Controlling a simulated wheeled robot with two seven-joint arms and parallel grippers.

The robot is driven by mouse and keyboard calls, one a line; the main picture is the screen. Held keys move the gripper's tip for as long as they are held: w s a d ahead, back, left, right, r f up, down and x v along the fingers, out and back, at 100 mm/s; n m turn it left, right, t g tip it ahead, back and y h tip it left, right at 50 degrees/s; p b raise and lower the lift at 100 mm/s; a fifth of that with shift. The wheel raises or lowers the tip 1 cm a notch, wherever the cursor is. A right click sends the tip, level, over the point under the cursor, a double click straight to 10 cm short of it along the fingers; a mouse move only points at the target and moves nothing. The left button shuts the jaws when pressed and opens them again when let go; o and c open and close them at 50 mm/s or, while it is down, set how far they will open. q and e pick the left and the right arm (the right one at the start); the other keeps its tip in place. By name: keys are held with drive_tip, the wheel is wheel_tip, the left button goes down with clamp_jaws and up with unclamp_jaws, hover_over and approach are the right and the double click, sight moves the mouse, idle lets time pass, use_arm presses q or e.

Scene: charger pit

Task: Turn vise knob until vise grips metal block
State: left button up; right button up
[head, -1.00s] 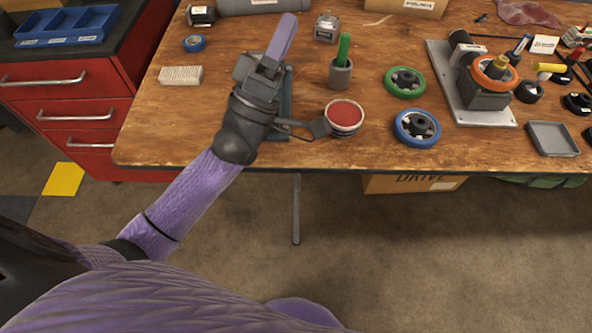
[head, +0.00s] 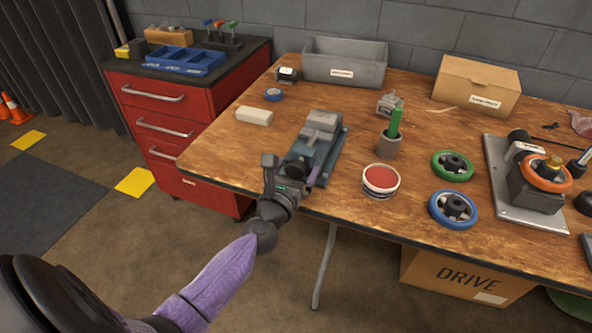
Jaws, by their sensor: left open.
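The vise (head: 330,152) lies near the front left edge of the wooden table, with a blue-green base and grey upper parts. A grey block-like part (head: 322,121) sits at its far end; I cannot tell whether this is the metal block or a jaw. My left gripper (head: 289,172) is open at the near end of the vise, over the table edge, with one finger on each side of a dark round part. The vise knob is hidden or not distinct behind the gripper, and I cannot tell whether the fingers touch it. My right gripper is out of view.
A red tin (head: 381,178) and a grey cup (head: 389,146) with a green handle stand right of the vise. Green (head: 452,165) and blue (head: 453,208) wheels lie farther right. A white block (head: 254,116) lies to the left. A grey bin (head: 345,67) stands behind.

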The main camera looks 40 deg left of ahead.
use_arm(q)
drive_tip(key=shift+c, duration=0.3)
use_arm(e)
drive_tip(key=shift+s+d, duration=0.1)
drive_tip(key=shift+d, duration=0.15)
use_arm(q)
drive_tip(key=shift+c, duration=1.2)
drive_tip(key=c, duration=1)
drive_tip(key=shift+o, duration=0.2)
drive_tip(key=shift+m, duration=0.4)
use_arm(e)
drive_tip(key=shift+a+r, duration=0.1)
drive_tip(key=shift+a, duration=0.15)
